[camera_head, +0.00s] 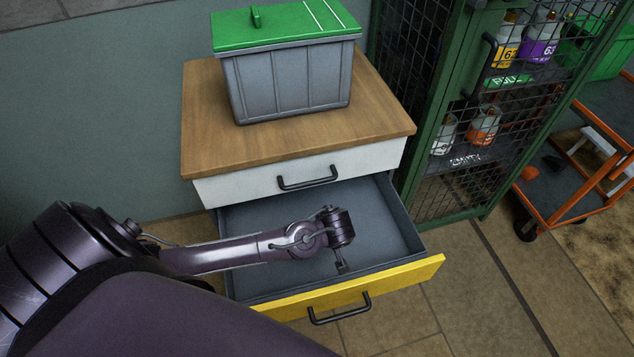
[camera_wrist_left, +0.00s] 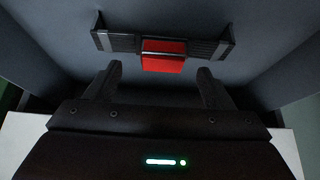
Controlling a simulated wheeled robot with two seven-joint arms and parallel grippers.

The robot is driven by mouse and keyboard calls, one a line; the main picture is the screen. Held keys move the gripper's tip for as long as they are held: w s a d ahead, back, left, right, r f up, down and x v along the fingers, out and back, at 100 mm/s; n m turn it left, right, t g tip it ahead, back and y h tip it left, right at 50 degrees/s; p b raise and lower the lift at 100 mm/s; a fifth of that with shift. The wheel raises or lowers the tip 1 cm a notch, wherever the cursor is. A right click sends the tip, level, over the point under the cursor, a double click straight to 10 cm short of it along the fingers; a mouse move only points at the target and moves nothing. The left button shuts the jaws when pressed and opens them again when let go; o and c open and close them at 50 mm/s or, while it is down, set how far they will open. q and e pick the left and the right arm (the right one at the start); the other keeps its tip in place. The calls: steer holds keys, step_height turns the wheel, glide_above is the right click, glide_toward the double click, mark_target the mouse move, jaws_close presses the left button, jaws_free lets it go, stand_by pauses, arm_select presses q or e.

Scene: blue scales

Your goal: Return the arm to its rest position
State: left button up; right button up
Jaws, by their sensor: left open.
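My left arm comes in from the left in the head view and reaches over the open yellow-fronted drawer (camera_head: 405,272). Its left gripper (camera_head: 341,268) points down into the drawer. In the left wrist view the left gripper (camera_wrist_left: 159,70) has its two fingers wide apart with nothing between them. Beyond the fingertips, a dark bar-like item with grey bands (camera_wrist_left: 120,41) and a red block at its middle (camera_wrist_left: 163,57) lies on the grey drawer floor, apart from the fingers. I cannot make this item out in the head view. My right gripper is not in view.
A grey bin with a green lid (camera_head: 290,85) stands on the wooden cabinet top (camera_head: 385,115). A closed white drawer (camera_head: 370,160) is above the open one. A green mesh cage (camera_head: 420,80) with several bottles and an orange cart (camera_head: 560,205) are at right.

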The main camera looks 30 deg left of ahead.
arm_select(q)
steer(key=shift+v, duration=1.4)
